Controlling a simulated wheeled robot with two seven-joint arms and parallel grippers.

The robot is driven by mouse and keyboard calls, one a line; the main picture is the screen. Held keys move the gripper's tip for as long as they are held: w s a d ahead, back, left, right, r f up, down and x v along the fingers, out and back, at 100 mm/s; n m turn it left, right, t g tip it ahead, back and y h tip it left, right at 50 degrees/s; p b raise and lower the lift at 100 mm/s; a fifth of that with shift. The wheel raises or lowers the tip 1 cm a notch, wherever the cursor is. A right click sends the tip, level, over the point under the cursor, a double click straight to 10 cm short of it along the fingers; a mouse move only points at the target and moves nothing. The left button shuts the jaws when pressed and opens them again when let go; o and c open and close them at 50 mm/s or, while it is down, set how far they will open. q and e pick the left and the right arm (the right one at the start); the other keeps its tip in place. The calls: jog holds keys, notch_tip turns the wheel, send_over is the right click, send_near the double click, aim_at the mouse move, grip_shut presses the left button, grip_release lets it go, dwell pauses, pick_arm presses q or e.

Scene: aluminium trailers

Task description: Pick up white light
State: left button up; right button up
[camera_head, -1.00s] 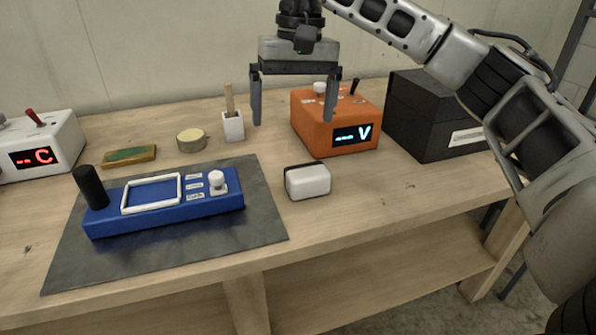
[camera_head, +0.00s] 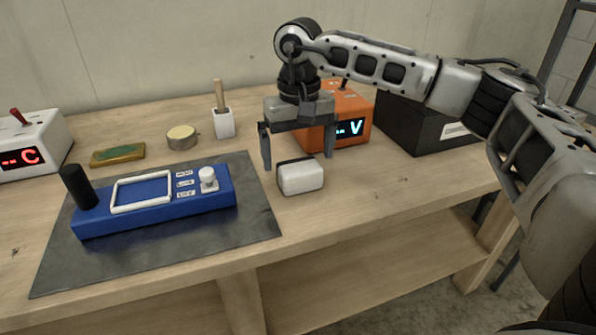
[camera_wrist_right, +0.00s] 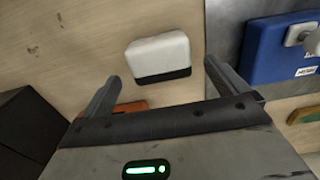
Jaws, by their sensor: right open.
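The white light (camera_head: 301,178) is a small rounded white block with a black back, resting on the wooden table right of the grey mat. It also shows in the right wrist view (camera_wrist_right: 159,55), a little beyond the fingertips and between their lines. My right gripper (camera_head: 297,162) is open and empty, with its two fingers pointing down just behind and above the block. The fingers also show in the right wrist view (camera_wrist_right: 163,75), spread wide and not touching the block. My left gripper is not in view.
A blue device (camera_head: 155,205) lies on the grey mat (camera_head: 215,243) at left. The orange box (camera_head: 356,112) stands close behind my right gripper, with a black box (camera_head: 412,130) to its right. A brush holder (camera_head: 224,124) stands behind. Table front right of the block is clear.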

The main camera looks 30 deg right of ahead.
aim_at(298, 163)
notch_tip(298, 163, down, 3)
jog(key=shift+w+f, duration=0.1)
jog(key=shift+f, duration=0.05)
jog(key=c, duration=1.1)
jog(key=shift+c, duration=0.2)
